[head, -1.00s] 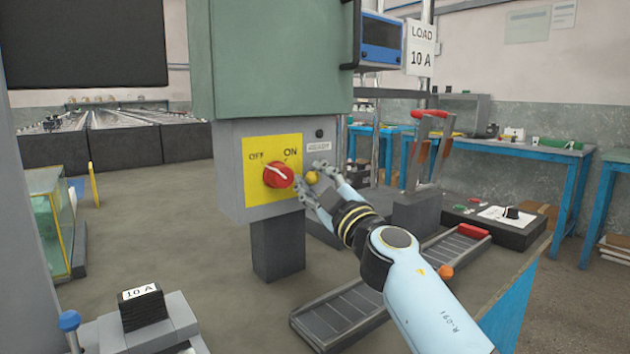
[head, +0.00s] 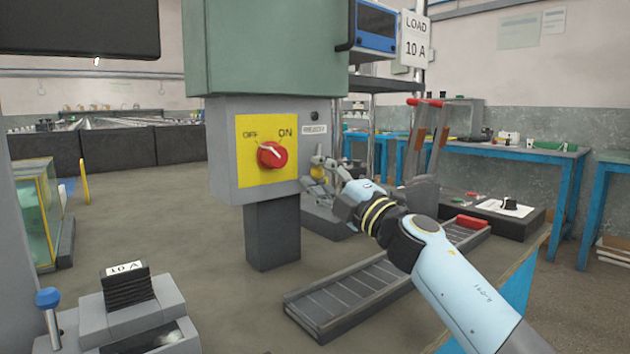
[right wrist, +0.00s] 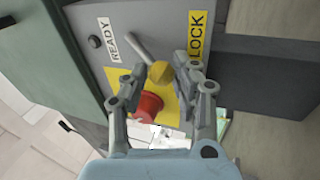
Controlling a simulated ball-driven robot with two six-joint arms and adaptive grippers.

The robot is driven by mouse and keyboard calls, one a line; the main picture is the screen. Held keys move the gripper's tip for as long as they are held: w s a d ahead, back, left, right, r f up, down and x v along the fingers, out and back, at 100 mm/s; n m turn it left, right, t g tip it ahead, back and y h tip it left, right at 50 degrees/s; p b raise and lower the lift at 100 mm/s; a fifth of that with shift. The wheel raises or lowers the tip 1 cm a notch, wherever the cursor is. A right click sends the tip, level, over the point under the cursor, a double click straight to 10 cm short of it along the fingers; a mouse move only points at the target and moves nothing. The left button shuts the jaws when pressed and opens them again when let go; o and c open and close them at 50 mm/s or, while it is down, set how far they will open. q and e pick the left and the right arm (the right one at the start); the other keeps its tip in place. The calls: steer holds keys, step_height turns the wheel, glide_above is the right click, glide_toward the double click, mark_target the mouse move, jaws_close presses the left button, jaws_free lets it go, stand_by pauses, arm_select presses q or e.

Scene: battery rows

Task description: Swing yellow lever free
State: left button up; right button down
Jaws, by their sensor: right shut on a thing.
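The yellow lever shows in the right wrist view as a grey rod ending in a yellow knob (right wrist: 160,72), on the side face of the grey switch box (head: 223,165). In the head view the knob (head: 317,172) is small and partly hidden by fingers. My right gripper (head: 322,168) is shut on the knob, beside the box's right edge. In the right wrist view its two fingers (right wrist: 175,75) reach up around the knob. My left gripper is not in view.
The red rotary switch (head: 272,154) sits on a yellow OFF/ON plate (head: 250,177) close to my right gripper. A READY label (right wrist: 115,38) and a LOCK label (right wrist: 198,35) flank the lever. A grey slatted tray (head: 345,300) lies below my right arm.

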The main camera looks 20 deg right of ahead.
steer(key=d+n+y, duration=0.1)
steer(key=n, duration=0.2)
steer(key=d+n+g+y+b, duration=0.1)
steer(key=n, duration=0.1)
steer(key=w+d+f+n+g, duration=0.1)
steer(key=n, duration=0.2)
steer(key=shift+n+y, duration=0.3)
steer(key=shift+y, duration=0.1)
steer(key=shift+r, duration=0.1)
steer(key=c, duration=1.5)
jaws_free()
steer(key=o, duration=0.4)
steer(key=shift+w+d, duration=0.15)
steer(key=shift+d, duration=0.1)
steer(key=shift+o, duration=0.2)
steer(key=shift+a, duration=0.1)
